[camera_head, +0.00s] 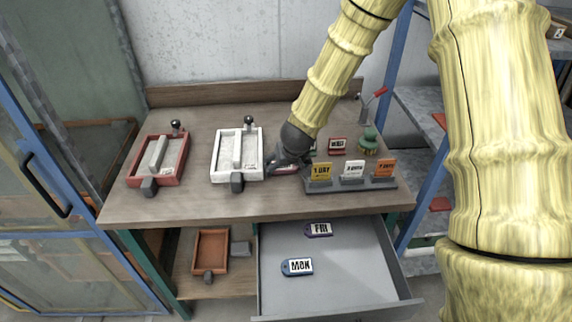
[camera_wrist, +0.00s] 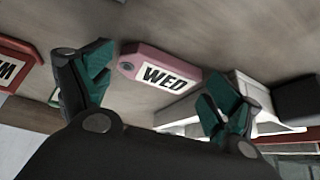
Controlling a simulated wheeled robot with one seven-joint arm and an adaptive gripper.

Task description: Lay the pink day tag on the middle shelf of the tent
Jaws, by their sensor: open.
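The pink day tag (camera_wrist: 160,68), marked WED, lies on the tabletop in the wrist view. It sits between and beyond the two green fingers of my gripper (camera_wrist: 158,88), which are spread apart; I see no contact. In the head view my gripper (camera_head: 288,164) is low over the table, right of the white tray, and hides most of the tag. A blue-framed enclosure (camera_head: 40,240) with clear panels and a dark handle stands at the left, its door apparently shut. I cannot tell its shelves clearly.
A red tray (camera_head: 181,163) and a white tray (camera_head: 218,158) stand on the table (camera_head: 225,203). A holder (camera_head: 350,185) with several cards is right of my gripper. The open drawer (camera_head: 345,275) below holds FRI (camera_head: 318,229) and MON (camera_head: 297,267) tags. A blue rack (camera_head: 418,150) stands right.

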